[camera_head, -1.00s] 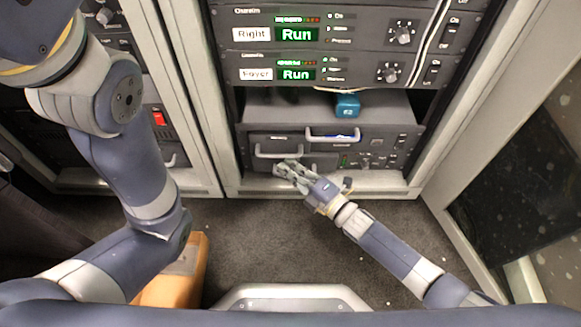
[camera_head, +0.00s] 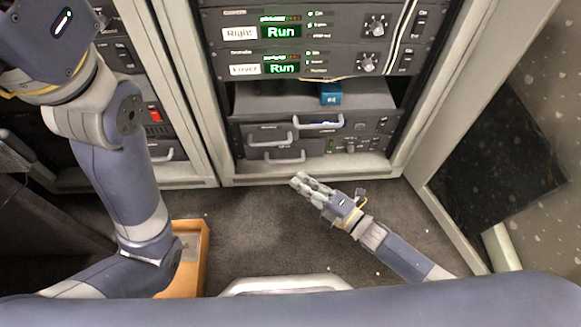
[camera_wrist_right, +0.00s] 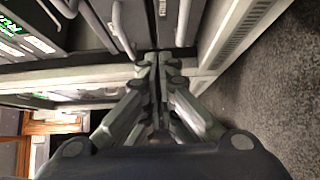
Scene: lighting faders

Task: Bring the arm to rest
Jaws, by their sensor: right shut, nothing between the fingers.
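My right gripper (camera_head: 298,181) is shut and empty. In the head view it hangs over the dark floor just in front of the rack's lower edge, apart from the drawer handles. In the right wrist view its fingers (camera_wrist_right: 160,58) meet, with the rack front and handles behind them. My left arm comes in along the left side of the head view; its gripper is out of the picture.
The rack (camera_head: 300,172) has drawers with pale handles (camera_head: 318,122) and a blue block (camera_head: 330,94) on its shelf. Panels labelled "Right" (camera_head: 240,33) and "Foyer" (camera_head: 244,70) show green "Run" displays. An orange box (camera_head: 200,262) stands on the floor at left. Carpet (camera_head: 260,225) around the right gripper is clear.

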